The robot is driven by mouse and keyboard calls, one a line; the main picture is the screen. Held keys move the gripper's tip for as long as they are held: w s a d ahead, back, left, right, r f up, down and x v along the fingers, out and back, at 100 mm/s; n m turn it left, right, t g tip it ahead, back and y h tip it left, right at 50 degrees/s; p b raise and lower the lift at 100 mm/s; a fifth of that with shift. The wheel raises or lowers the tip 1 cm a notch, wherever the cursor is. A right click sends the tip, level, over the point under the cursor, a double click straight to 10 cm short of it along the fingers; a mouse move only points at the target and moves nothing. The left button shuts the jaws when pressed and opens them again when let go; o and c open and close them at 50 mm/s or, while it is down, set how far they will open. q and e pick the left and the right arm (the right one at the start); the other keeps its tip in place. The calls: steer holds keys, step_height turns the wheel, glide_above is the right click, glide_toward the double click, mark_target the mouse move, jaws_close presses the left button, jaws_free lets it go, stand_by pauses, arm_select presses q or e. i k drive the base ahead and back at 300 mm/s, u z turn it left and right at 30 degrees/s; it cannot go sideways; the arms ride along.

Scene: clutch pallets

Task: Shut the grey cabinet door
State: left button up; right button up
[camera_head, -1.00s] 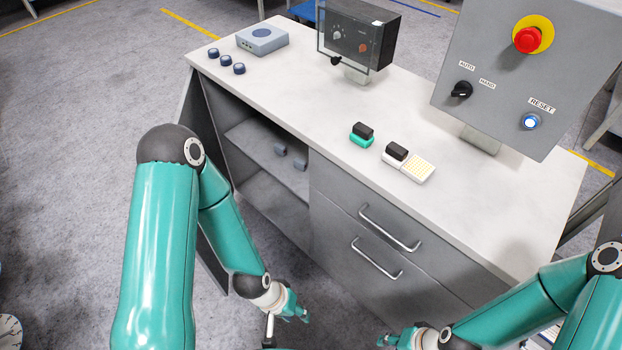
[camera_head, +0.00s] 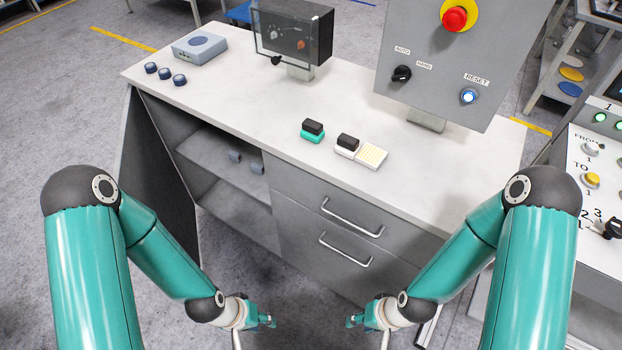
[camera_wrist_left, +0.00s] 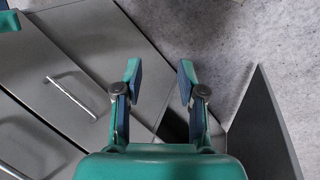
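The grey cabinet door (camera_head: 158,175) stands open at the left end of the cabinet, swung out from its left edge. It also shows as a dark panel at the right of the left wrist view (camera_wrist_left: 262,130). My left gripper (camera_head: 268,321) is low in front of the cabinet, to the right of the door and apart from it. In the left wrist view my left gripper (camera_wrist_left: 160,82) is open and empty. My right gripper (camera_head: 352,321) is low in front of the drawers; its finger opening is too small to tell.
The open compartment has a shelf (camera_head: 215,168) with two small grey items. Two drawers with bar handles (camera_head: 352,218) are beside it. The worktop (camera_head: 240,105) carries several small items and control boxes. A control panel (camera_head: 595,180) stands at the right. Floor left of the door is clear.

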mark_target(145, 169)
steer(key=u, duration=0.15)
steer(key=k, duration=0.5)
steer(key=u, duration=1.05)
steer(key=i, duration=0.3)
steer(key=u, duration=1.2)
steer(key=i, duration=0.5)
steer(key=z, duration=2.1)
steer(key=i, duration=0.5)
steer(key=z, duration=0.05)
